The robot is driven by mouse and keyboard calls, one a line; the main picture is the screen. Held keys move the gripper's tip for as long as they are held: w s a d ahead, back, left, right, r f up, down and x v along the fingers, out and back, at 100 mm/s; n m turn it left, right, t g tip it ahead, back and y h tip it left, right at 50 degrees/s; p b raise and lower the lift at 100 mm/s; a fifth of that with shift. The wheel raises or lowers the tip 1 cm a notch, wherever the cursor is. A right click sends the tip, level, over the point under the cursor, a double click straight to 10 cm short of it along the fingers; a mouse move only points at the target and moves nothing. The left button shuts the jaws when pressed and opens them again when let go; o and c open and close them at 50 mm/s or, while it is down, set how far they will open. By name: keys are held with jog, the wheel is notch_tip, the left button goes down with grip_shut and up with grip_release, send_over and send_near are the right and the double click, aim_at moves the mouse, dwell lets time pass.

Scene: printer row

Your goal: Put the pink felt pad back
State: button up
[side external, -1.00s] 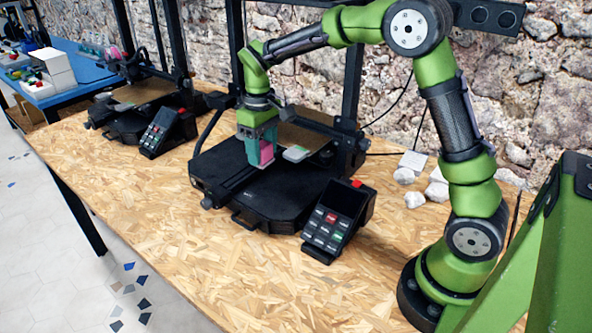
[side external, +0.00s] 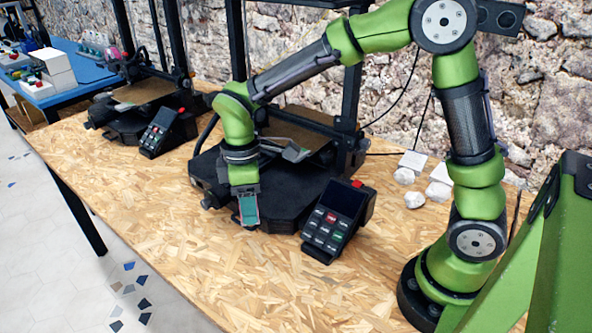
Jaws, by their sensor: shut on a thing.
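My gripper (side external: 249,211) points down at the front edge of the near black printer (side external: 283,205), left of its control panel. It is shut, and a teal-grey finger faces the camera. The pink felt pad was visible between the fingers a second ago. It is hidden behind the finger now, so its lower edge and any contact with the printer or table cannot be seen.
The control panel (side external: 336,218) with keys stands right of my gripper. A second printer (side external: 130,118) stands farther left. White stones (side external: 414,200) lie by the wall. The wooden table (side external: 190,245) is clear in front. A blue table (side external: 75,75) holds small items.

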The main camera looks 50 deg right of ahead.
jog(key=s+a+f+n, duration=0.3)
jog(key=s+a+n, duration=0.15)
jog(key=n, duration=0.25)
jog(key=shift+n, duration=0.8)
jog(key=f, duration=0.5)
jog(key=d+f, duration=0.1)
jog(key=f, duration=0.2)
jog(key=shift+s, duration=0.15)
jog(key=shift+f, duration=0.15)
jog(key=o, duration=1)
